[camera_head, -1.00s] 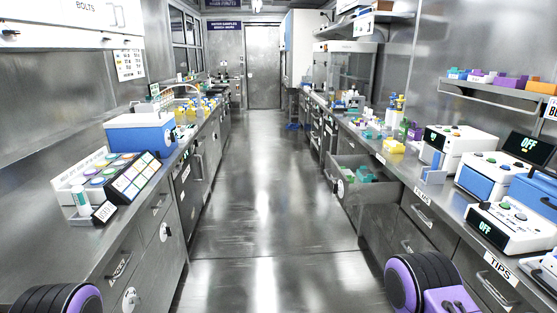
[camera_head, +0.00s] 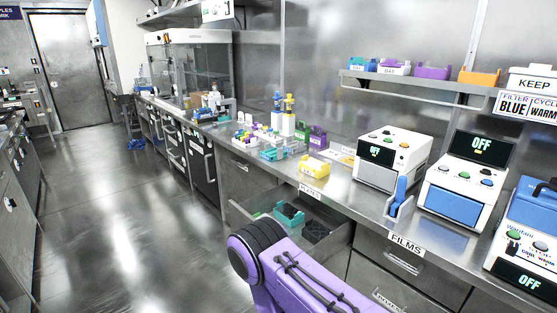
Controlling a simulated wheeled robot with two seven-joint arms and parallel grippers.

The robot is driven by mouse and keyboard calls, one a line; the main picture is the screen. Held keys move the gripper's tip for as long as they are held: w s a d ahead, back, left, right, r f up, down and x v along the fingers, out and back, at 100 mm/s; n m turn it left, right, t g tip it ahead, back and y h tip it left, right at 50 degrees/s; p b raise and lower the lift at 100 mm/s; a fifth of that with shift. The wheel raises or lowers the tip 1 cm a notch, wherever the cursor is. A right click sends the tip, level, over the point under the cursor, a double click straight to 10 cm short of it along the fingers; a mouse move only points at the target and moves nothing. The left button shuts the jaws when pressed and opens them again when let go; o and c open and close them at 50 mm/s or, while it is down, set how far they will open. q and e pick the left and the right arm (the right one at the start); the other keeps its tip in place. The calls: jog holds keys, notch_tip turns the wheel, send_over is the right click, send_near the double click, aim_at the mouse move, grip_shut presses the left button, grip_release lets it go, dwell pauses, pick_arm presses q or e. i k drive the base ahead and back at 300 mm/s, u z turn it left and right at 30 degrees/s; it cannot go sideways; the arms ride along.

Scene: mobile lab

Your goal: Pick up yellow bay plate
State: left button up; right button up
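A small yellow block-like plate or rack (camera_head: 313,167) sits on the right-hand steel counter, near its front edge and left of the white OFF device. Its details are too small to make out. No gripper is near it. A purple arm of mine with a black round joint rises at the bottom middle, in front of the open drawer. The fingers of both my grippers are out of view.
An open drawer (camera_head: 262,228) holding teal and dark items juts out below the counter (camera_head: 345,190). White devices (camera_head: 393,158) and a blue holder (camera_head: 399,198) stand to the right. A wall shelf (camera_head: 420,82) carries coloured trays. The floor (camera_head: 130,210) at left is clear.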

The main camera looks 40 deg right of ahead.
aim_at(318, 169)
jog(key=i, duration=0.65)
jog(key=z, duration=2.4)
